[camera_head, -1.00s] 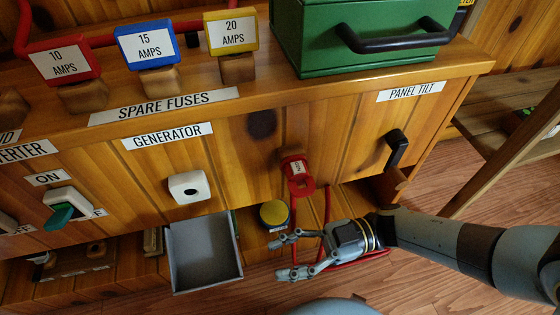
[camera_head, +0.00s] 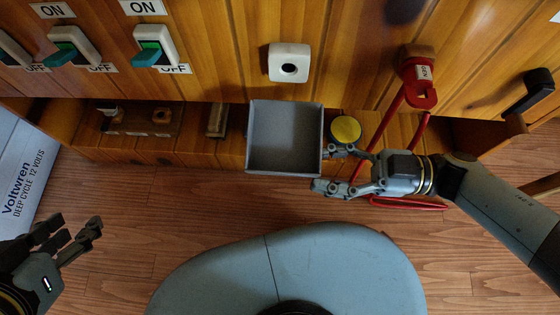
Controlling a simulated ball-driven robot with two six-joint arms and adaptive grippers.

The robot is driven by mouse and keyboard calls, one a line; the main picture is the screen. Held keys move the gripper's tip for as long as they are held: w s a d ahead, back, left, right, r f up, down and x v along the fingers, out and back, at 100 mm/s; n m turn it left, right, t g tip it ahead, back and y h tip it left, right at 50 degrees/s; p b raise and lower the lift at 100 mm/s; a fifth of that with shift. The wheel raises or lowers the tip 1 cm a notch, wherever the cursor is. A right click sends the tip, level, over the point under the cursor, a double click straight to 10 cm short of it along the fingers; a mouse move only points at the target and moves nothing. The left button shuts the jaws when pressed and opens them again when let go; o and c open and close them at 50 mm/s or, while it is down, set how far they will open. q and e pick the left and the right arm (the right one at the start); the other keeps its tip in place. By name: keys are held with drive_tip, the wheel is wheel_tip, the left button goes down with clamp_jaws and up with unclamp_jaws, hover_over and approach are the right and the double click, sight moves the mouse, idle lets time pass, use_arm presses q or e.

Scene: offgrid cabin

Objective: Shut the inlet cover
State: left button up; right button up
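A white square fitting (camera_head: 289,62) with a dark round centre is on the wooden front. I cannot tell for certain which part is the inlet cover. Below the fitting is a grey open box (camera_head: 252,137), its hollow inside facing me. My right gripper (camera_head: 324,169) is open and empty at the box's lower right corner. Its upper finger is close to the box's right wall and just below a yellow round cap (camera_head: 346,130); contact is unclear. My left gripper (camera_head: 77,232) is open and empty, low at the left, far from the box.
Green-levered switches (camera_head: 152,46) are at the upper left. A red tagged lock (camera_head: 419,84) and red cable (camera_head: 388,134) are beside my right arm. A black handle (camera_head: 529,92) is further right. A white battery box (camera_head: 28,168) stands left. Wooden floor (camera_head: 170,205) is clear.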

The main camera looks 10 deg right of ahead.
sight(284, 167)
drive_tip(key=b+x, duration=0.1)
drive_tip(key=x, duration=0.5)
drive_tip(key=shift+f, duration=0.1)
drive_tip(key=shift+w+a+b, duration=0.15)
drive_tip(key=shift+a+b, duration=0.2)
drive_tip(key=shift+a, duration=0.1)
use_arm(q)
drive_tip(key=shift+s+d+f+t, duration=0.1)
drive_tip(key=shift+s+f+t, duration=0.15)
drive_tip(key=shift+f+t, duration=0.25)
drive_tip(key=shift+s+d+f+t, duration=0.1)
drive_tip(key=shift+s+f+t, duration=0.15)
drive_tip(key=shift+t, duration=0.45)
use_arm(e)
clamp_jaws()
use_arm(q)
drive_tip(key=shift+a, duration=0.1)
